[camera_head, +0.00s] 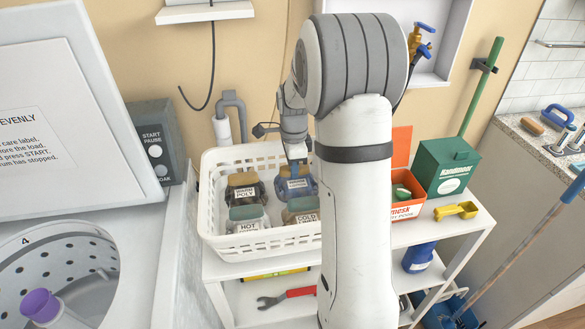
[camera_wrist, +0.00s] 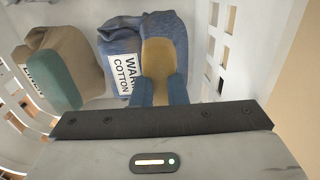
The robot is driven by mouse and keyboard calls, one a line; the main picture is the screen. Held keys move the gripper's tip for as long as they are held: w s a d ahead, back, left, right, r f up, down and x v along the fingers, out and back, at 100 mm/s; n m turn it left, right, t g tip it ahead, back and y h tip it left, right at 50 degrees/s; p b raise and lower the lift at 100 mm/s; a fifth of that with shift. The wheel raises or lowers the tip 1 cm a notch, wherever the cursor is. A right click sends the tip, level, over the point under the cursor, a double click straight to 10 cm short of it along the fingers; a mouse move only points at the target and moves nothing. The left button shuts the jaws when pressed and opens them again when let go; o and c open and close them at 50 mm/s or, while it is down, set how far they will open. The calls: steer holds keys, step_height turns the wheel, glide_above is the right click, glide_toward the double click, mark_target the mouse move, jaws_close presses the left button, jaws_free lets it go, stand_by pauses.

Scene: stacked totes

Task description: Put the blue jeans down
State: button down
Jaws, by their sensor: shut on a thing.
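The blue jeans (camera_head: 308,187) are a blue bundle with a white label at the back right of the white basket. In the wrist view the blue jeans (camera_wrist: 118,48) show a label reading WARM COTTON, with a tan tab in front. My gripper (camera_head: 297,163) points down at the bundle from above. In the wrist view my gripper (camera_wrist: 160,92) has its blue fingers shut on the tan tab. The underside of the jeans is hidden, so I cannot tell whether they touch the basket floor.
The white basket (camera_head: 262,252) stands on a white shelf unit and holds several other labelled bundles. A brown bundle (camera_wrist: 68,50) with a green tab is close on the left in the wrist view. A washer (camera_head: 95,215) is at left; a green box (camera_head: 445,165) is at right.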

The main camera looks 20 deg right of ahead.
steer(key=shift+f, duration=0.15)
steer(key=shift+f, duration=0.15)
steer(key=c, duration=1.5)
jaws_free()
steer(key=shift+o, duration=0.2)
